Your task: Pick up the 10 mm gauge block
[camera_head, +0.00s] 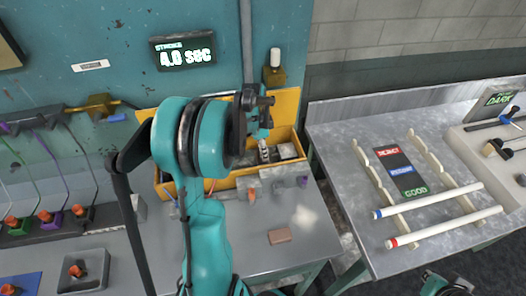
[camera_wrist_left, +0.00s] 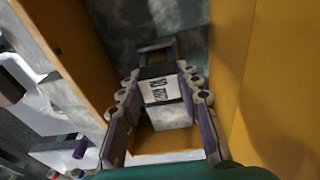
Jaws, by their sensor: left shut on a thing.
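The gauge block (camera_wrist_left: 170,112) is a pale grey block with a white label of dark print, seen in the left wrist view; the print is too blurred to read surely. My left gripper (camera_wrist_left: 162,88) is shut on it, with one finger against each side. In the head view my left gripper (camera_head: 263,140) reaches down into the yellow open box (camera_head: 222,182) against the back wall. My arm hides much of the box there. My right gripper (camera_head: 462,284) shows only in part at the bottom right edge, away from the box; its fingers are unclear.
The box's yellow walls (camera_wrist_left: 268,90) stand close on both sides. The right table (camera_head: 345,215) carries a rack with white tubes (camera_head: 440,228).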

